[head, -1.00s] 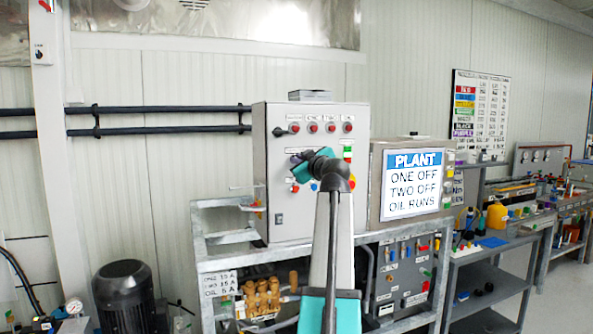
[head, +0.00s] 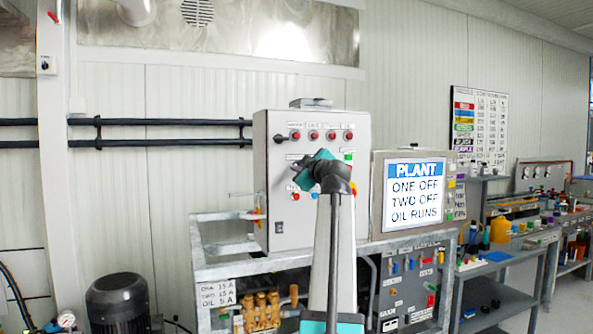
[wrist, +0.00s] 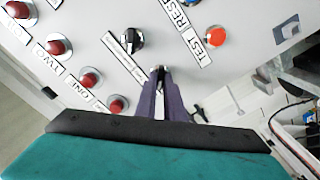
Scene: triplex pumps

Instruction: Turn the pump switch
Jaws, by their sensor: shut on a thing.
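The grey control cabinet (head: 267,215) stands behind my gripper. In the wrist view its face fills most of the picture. My gripper (wrist: 159,76) has its purple fingers close together against the panel, shut on a small dark switch knob (wrist: 158,71) that they mostly hide. A label by that knob is partly covered by the fingers. A black rotary switch (wrist: 131,40) with its own label sits just up and left, apart from the fingers. In the head view my gripper (head: 297,166) is at the cabinet front, its tips small and partly hidden.
Red lamps (wrist: 61,47) line the panel's left side in the wrist view. An orange-red button (wrist: 215,37) is up and right, and a black key-like handle (wrist: 201,112) is close right of the fingers. The PLANT sign (head: 415,188) stands right of the cabinet.

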